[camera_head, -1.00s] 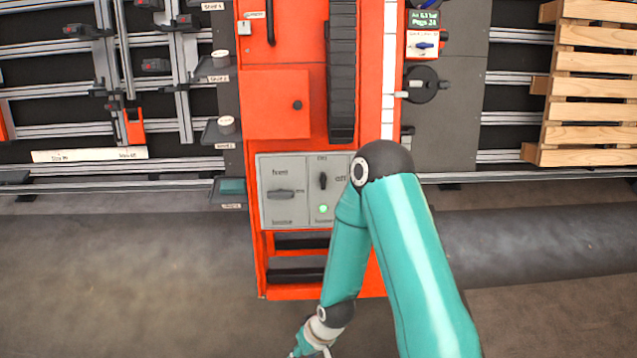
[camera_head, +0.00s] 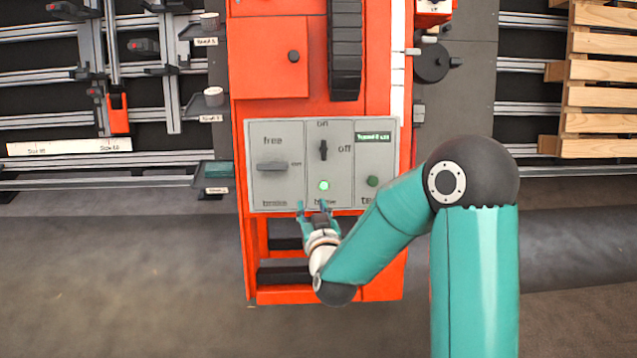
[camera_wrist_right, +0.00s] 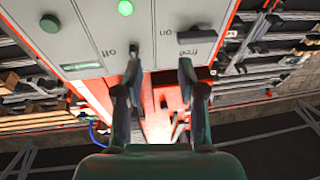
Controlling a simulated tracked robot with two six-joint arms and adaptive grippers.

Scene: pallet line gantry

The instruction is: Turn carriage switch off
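The carriage switch (camera_head: 323,150) is a small black handle in the middle section of a grey panel (camera_head: 290,133). It stands upright, pointing at the "on" label, with "off" printed to its right. A green lamp (camera_head: 323,186) glows below it. My right gripper (camera_head: 313,205) is open and empty at the panel's lower edge, below the lamp. In the right wrist view the panel appears upside down, with the switch (camera_wrist_right: 135,52) near one fingertip of the open gripper (camera_wrist_right: 158,76); I cannot tell whether they touch. My left gripper is not in view.
The free/brake lever (camera_head: 272,167) lies horizontal left of the switch. A green button (camera_head: 372,181) and a small display (camera_head: 373,137) are on the right. The panel is mounted on an orange column (camera_head: 270,60). Rails flank it, with wooden slats (camera_head: 600,70) at right.

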